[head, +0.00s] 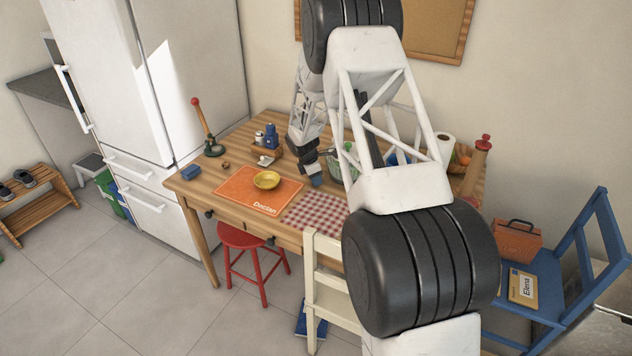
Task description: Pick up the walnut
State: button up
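A small brown round object (225,165), probably the walnut, lies on the wooden table (207,184) near its left side, behind the orange placemat. It is too small to be sure of. My gripper (313,176) is over the table's middle, well to the right of the brown object and apart from it. Its fingers are small and dark, with something blue at their end. I cannot tell whether they are open or shut, or whether the blue is part of the gripper. My own arm hides much of the table's right side.
A yellow bowl (266,180) sits on the orange placemat (236,190). A checked cloth (318,211) lies to its right. A red stool (240,237) stands in front.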

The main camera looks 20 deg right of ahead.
jog(key=shift+c, duration=1.2)
jog(key=shift+r, duration=0.15)
jog(key=shift+r, duration=1.55)
jog(key=shift+s+r, duration=0.1)
jog(key=shift+s, duration=0.25)
jog(key=s, duration=0.5)
jog(key=s+a+r, duration=0.1)
jog(key=s, duration=0.4)
jog(key=s+a, duration=0.1)
jog(key=s, duration=0.4)
jog(key=shift+a+r, duration=0.1)
jog(key=shift+r, duration=0.1)
jog(key=shift+s, duration=0.1)
